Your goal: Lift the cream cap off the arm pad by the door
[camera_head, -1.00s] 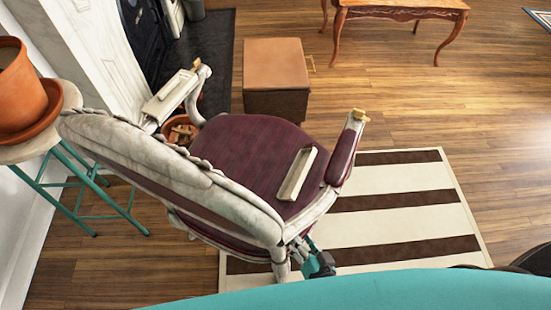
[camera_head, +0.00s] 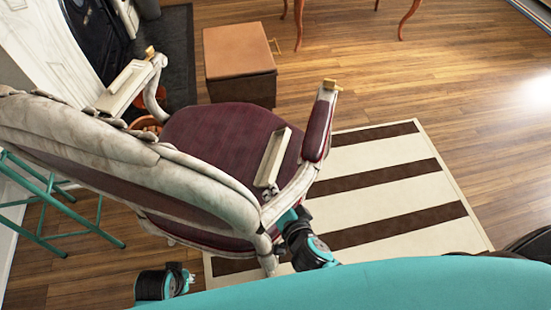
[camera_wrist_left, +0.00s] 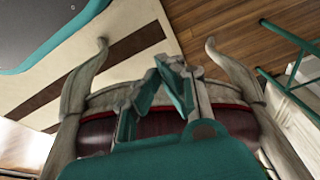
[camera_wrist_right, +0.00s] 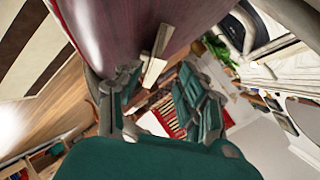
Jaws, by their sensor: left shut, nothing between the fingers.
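One long cream cap (camera_head: 128,84) sits along the left armrest of the maroon chair. Another cream cap (camera_head: 267,172) lies tilted at the seat's right side, beside the right armrest, whose maroon arm pad (camera_head: 317,132) is bare. My right gripper (camera_head: 290,220) is low behind the chair's right rear side. In the right wrist view its fingers (camera_wrist_right: 160,95) are apart and empty, with a cream piece (camera_wrist_right: 155,68) beyond them. My left gripper (camera_wrist_left: 168,85) is shut and empty, with the chair behind it. In the head view its fingers are hidden.
The chair's carved back (camera_head: 125,155) stands between me and the seat (camera_head: 225,140). A brown box stool (camera_head: 240,62) is beyond it. A striped rug (camera_head: 385,165) lies at right, with open wooden floor around. A teal stand (camera_head: 45,215) is at left.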

